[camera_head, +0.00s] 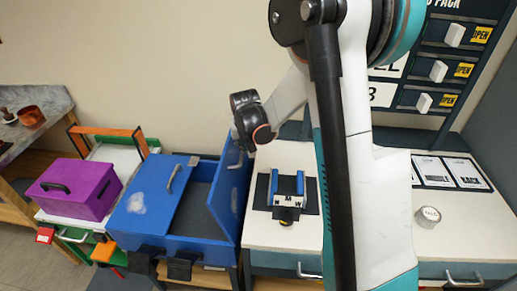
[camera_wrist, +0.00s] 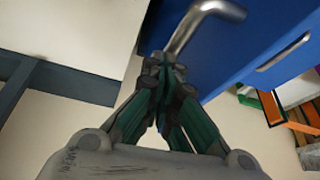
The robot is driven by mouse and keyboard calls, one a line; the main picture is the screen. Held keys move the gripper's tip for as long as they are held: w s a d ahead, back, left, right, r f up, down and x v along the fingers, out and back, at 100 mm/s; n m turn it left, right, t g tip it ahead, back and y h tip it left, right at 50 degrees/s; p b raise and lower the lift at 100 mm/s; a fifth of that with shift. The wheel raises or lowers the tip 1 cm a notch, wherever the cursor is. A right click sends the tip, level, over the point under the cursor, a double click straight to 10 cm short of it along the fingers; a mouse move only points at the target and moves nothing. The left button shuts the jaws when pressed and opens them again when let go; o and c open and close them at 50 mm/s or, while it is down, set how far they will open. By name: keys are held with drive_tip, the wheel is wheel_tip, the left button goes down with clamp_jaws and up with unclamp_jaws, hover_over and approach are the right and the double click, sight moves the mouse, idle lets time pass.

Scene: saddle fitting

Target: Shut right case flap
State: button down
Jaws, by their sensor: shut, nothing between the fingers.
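The blue case (camera_head: 200,246) stands left of centre in the head view. Its left flap (camera_head: 150,206) lies flat over the left half and has a metal handle. Its right flap (camera_head: 232,192) stands steeply upright along the right side, leaving the dark interior (camera_head: 199,207) exposed. My gripper (camera_head: 240,138) is at the upper part of the right flap, partly hidden by my wrist. In the wrist view, my gripper (camera_wrist: 165,64) is shut and empty. Its tips overlap the end of a metal handle (camera_wrist: 208,12) on a blue panel (camera_wrist: 240,35); I cannot tell whether they touch it.
A purple box (camera_head: 78,190) stands left of the case. A white-topped table (camera_head: 285,155) on the right holds a black and blue fixture (camera_head: 287,199), cards (camera_head: 448,172) and a small tin (camera_head: 428,217). A dark switch panel (camera_head: 450,70) stands behind.

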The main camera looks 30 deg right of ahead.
drive_tip(key=w+a+f+n+g+h+b, duration=0.1)
drive_tip(key=w+a+f+g+h+b, duration=0.15)
drive_tip(key=w+a+h, duration=0.5)
drive_tip(key=w+a+f+y+b, duration=0.1)
drive_tip(key=w+a+f+b, duration=0.1)
drive_tip(key=a+f, duration=0.4)
drive_tip(key=w+a+f+y+b, duration=0.1)
drive_tip(key=w+a+f+b, duration=0.1)
drive_tip(key=w+a+f, duration=0.2)
drive_tip(key=shift+w+a+f+g+y, duration=0.15)
drive_tip(key=shift+a+f+g+y, duration=0.2)
drive_tip(key=shift+a+f, duration=1.45)
drive_tip(key=shift+d+f, duration=0.4)
